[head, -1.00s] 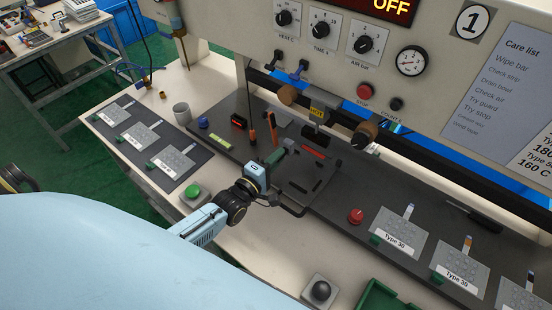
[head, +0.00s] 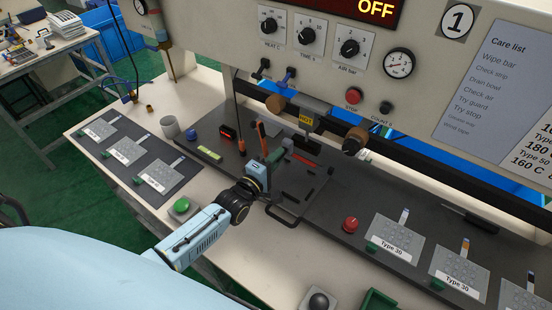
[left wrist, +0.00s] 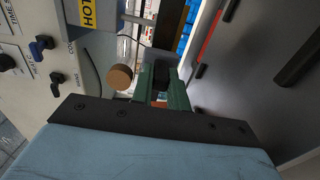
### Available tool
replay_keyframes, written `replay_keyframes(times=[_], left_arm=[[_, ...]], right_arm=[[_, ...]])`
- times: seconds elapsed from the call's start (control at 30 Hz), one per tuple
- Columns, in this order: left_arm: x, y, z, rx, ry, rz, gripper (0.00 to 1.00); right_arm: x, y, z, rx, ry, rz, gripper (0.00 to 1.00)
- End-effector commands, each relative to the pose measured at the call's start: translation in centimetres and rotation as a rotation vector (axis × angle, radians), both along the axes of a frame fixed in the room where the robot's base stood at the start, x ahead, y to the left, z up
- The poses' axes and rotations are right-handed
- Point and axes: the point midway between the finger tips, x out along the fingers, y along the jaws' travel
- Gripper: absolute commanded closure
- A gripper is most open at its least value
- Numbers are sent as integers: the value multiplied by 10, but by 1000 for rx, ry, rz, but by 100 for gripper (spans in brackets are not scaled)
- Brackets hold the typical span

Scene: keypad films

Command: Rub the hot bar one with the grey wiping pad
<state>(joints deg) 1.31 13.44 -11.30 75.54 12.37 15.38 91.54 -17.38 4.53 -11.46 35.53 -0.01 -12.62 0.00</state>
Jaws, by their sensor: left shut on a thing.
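The hot bar one, with a yellow HOT label (head: 306,121), hangs under the front of the machine marked 1. The label also shows in the left wrist view (left wrist: 88,14). My left gripper (head: 280,155) is in front of and below the bar, over the dark work plate. In the left wrist view its green fingers (left wrist: 160,90) are shut on a small dark block, which looks like the grey wiping pad (left wrist: 161,70). The pad is mostly hidden by the fingers; I see no clear contact with the bar. My right gripper is not in view.
Brown round handles (head: 355,137) flank the bar. An orange-handled tool (head: 262,130) stands close behind my left gripper.

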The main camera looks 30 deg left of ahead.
Motion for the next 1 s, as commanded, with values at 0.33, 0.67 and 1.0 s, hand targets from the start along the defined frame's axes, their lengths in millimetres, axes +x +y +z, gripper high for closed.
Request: replay_keyframes(times=[0.33,0.67,1.0], left_arm=[[4,-1,0,0,-1,0,100],[11,-2,-1,0,0,0,100],[15,-3,0,-1,0,0,100]], right_arm=[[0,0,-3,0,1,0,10],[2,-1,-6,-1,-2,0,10],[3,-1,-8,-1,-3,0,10]])
